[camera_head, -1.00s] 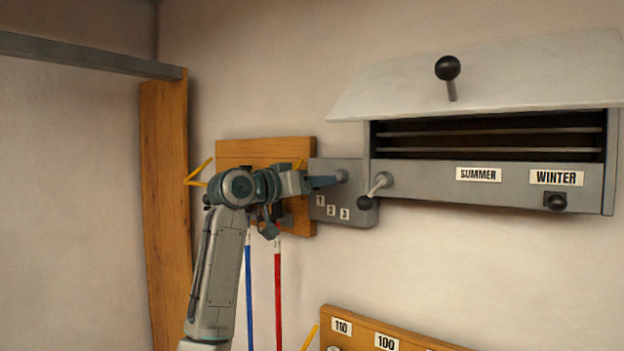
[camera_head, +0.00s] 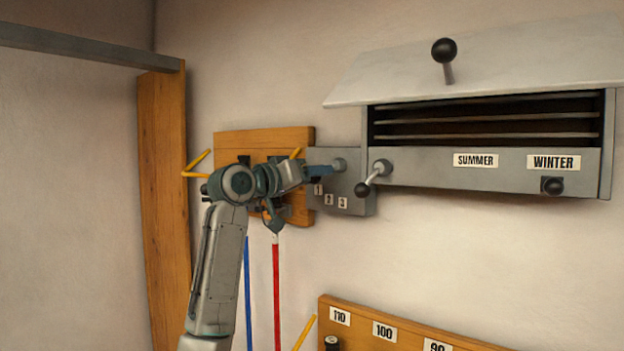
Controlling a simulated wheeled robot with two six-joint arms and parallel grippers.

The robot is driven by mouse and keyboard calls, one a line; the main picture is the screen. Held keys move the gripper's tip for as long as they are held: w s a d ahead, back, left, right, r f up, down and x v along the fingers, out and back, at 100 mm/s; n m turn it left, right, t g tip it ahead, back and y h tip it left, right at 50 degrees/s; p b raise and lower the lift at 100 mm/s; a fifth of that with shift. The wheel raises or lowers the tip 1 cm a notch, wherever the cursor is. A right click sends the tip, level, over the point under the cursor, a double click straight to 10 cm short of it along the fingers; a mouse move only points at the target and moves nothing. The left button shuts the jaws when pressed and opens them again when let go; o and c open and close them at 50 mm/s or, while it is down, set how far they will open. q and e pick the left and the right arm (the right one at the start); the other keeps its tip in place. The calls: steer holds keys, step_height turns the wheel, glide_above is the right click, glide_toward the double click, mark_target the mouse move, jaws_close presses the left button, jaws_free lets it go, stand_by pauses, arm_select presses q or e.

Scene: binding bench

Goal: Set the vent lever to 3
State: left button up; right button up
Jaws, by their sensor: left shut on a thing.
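A grey plate (camera_head: 356,204) on the wall carries small labels 1 (camera_head: 318,190), 2 (camera_head: 328,201) and 3 (camera_head: 342,203) in an arc below a round grey pivot (camera_head: 340,165). My left gripper (camera_head: 319,172) reaches in from the left, just left of the pivot and above label 1. It is shut on the vent lever, whose arm is mostly hidden by the fingers. The lever seems to point left from the pivot, on the side of label 1; its exact angle is unclear. My right gripper is out of view.
Right of the plate, a short black-knobbed lever (camera_head: 370,181) juts from the grey slatted vent box (camera_head: 420,165) marked SUMMER and WINTER. A wooden board (camera_head: 230,140) lies behind my arm. Blue (camera_head: 247,290) and red (camera_head: 276,290) rods hang below. A numbered wooden rack (camera_head: 360,325) sits lower right.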

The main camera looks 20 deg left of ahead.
arm_select(q)
steer(key=n, duration=0.1)
steer(key=f+n+b, duration=0.1)
steer(key=n, duration=0.1)
steer(key=shift+s+d+f+t+b, duration=0.1)
steer(key=shift+d+f+t+b, duration=0.1)
steer(key=shift+d+t+b, duration=0.1)
steer(key=n, duration=0.1)
steer(key=n+b, duration=0.1)
steer(key=d+n+t, duration=0.1)
steer(key=n, duration=0.1)
steer(key=shift+s+f+b, duration=0.2)
steer(key=shift+f+b, duration=0.1)
steer(key=shift+f, duration=0.1)
steer(key=n, duration=0.2)
steer(key=d+n, duration=0.1)
steer(key=shift+s+d+f+n+t+y+b, duration=0.1)
steer(key=shift+s+f+n+t+y+b, duration=0.1)
steer(key=shift+s+n+t+y+b, duration=0.15)
steer(key=shift+d+n+t+y, duration=0.15)
steer(key=shift+d+n+y, duration=0.1)
steer(key=shift+n, duration=0.65)
steer(key=shift+d+n+t+y, duration=0.1)
steer(key=shift+d+n+y, duration=0.1)
steer(key=shift+n, duration=0.65)
steer(key=shift+s, duration=0.1)
steer(key=shift+c, duration=0.2)
steer(key=o, duration=0.9)
steer(key=shift+d, duration=0.15)
